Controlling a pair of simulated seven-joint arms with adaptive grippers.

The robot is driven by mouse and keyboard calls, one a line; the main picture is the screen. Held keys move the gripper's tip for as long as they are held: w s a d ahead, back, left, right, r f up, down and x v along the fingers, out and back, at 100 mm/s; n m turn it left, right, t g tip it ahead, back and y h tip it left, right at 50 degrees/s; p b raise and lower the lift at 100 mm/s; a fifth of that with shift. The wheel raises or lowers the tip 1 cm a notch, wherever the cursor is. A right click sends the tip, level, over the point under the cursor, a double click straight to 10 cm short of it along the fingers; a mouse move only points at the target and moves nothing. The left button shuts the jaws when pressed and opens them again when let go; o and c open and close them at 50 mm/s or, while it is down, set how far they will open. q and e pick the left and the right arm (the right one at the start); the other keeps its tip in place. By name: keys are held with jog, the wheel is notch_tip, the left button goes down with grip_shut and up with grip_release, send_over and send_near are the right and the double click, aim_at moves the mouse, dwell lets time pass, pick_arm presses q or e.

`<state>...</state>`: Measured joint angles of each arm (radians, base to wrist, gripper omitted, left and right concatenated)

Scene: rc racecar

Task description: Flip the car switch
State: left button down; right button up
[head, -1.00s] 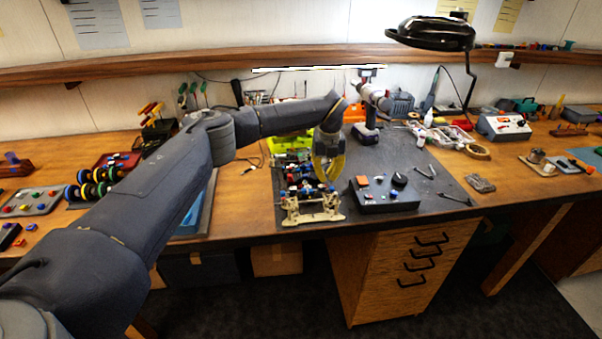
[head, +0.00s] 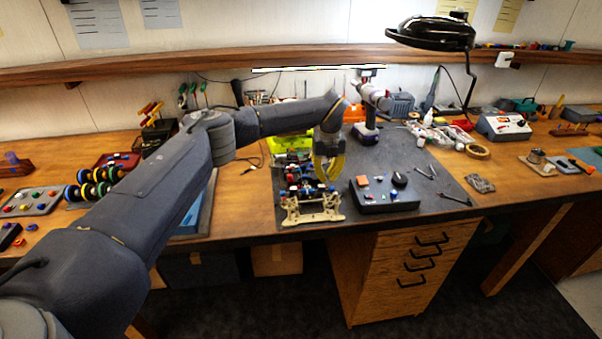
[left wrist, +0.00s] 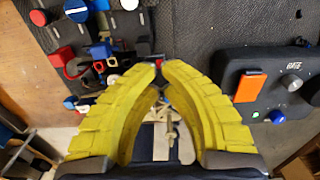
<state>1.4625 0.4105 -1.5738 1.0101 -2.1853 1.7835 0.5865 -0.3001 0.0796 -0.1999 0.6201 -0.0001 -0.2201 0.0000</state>
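The car (head: 313,207) is an open chassis with a beige front frame and red, blue and black parts, at the front edge of the dark mat. Its switch is too small to make out. My left gripper (head: 328,178) has yellow curved fingers pointing down just over the car's rear right part, and hides some of it. In the left wrist view the fingertips (left wrist: 161,66) nearly meet, with nothing seen held between them. Pale car parts (left wrist: 162,141) show through the gap between the fingers. I cannot tell whether the tips touch the car. My right gripper is not in view.
A black control box (head: 372,205) with an orange button and a black knob stands just right of the car; it also shows in the left wrist view (left wrist: 232,68). A drill (head: 366,120) stands behind.

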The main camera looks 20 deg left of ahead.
pick_arm(q)
jog(key=shift+f, duration=2.1)
dwell(1.4)
jog(key=shift+r, duration=3.55)
